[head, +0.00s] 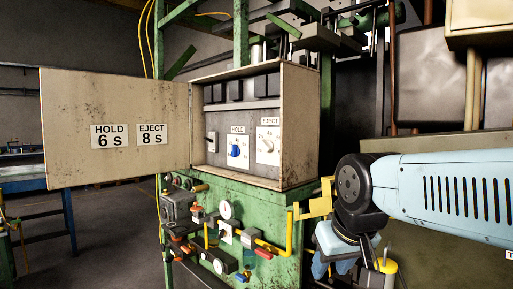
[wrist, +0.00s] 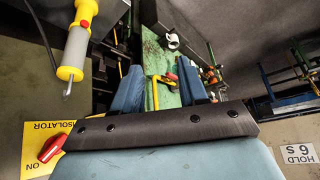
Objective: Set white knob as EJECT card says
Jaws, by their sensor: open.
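The white knob (head: 267,146) sits on the panel inside the open grey box (head: 302,120), under an EJECT label, on a pale dial plate. Its pointer is too small to read. The EJECT card (head: 152,134) on the open door (head: 70,135) reads 8 S. My gripper (head: 333,268) is below and right of the box, apart from the knob. In the wrist view my gripper (wrist: 160,70) has its two blue fingers spread with nothing held between them. The white knob is not seen in the wrist view.
A blue knob (head: 237,149) under HOLD and a switch (head: 211,142) sit left of the white knob. The HOLD card (head: 110,136) reads 6 S. Yellow pipe (head: 272,248) and valves project below the box. A red isolator handle (wrist: 53,147) shows in the wrist view.

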